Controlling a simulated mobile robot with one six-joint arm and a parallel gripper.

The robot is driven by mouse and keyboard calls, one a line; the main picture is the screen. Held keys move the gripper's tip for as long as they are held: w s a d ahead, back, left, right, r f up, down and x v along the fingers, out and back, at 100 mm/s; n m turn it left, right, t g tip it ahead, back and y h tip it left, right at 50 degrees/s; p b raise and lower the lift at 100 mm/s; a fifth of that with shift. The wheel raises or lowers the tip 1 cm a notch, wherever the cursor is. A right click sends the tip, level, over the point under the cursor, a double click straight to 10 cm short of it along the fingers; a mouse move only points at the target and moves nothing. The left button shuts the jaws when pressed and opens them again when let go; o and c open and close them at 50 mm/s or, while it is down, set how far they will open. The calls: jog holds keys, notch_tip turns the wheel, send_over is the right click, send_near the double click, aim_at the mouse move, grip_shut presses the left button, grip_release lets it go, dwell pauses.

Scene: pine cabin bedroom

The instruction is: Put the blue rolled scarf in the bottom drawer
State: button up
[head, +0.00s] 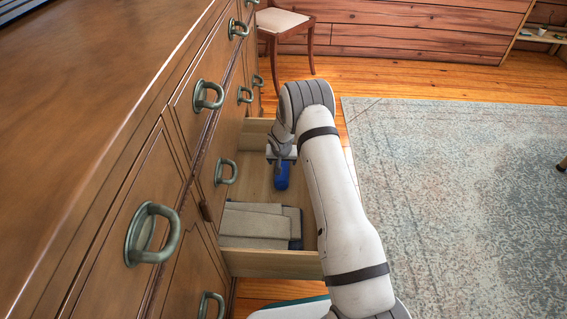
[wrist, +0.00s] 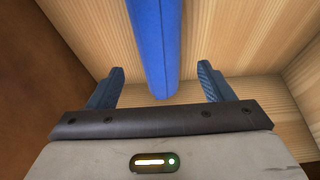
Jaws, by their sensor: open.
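The blue rolled scarf (head: 282,176) is inside the open low drawer (head: 268,262), toward its far end. In the wrist view the blue scarf (wrist: 156,45) runs up the picture between my gripper's fingers, with a gap on each side. My gripper (head: 281,158) is over the drawer at the near-top end of the scarf, its jaws open; both fingers also show in the wrist view (wrist: 160,78). Whether the scarf rests fully on the drawer floor is hard to tell.
Folded grey cloths (head: 258,226) lie in the near part of the drawer. The wooden dresser (head: 115,75) with ring handles stands at left. A chair (head: 285,22) is beyond it. A blue-grey rug (head: 460,190) covers the floor at right.

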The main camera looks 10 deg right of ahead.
jog(key=p+v, duration=0.1)
jog(key=v, duration=0.4)
jog(key=s+d+r+g, duration=0.1)
jog(key=s+d+r, duration=0.1)
jog(key=s+r, duration=0.7)
jog(key=s+d+r, duration=0.2)
jog(key=s+r, duration=0.2)
jog(key=r, duration=0.8)
jog(key=s+r, duration=0.3)
jog(key=s, duration=0.6)
jog(key=s+r+n+g, duration=0.1)
jog(key=s+r, duration=0.3)
jog(key=s, duration=0.6)
jog(key=s+r+n+g, duration=0.1)
jog(key=s+r, duration=0.2)
jog(key=s, duration=0.7)
jog(key=shift+a+r+y, duration=0.3)
jog(key=shift+y, duration=0.1)
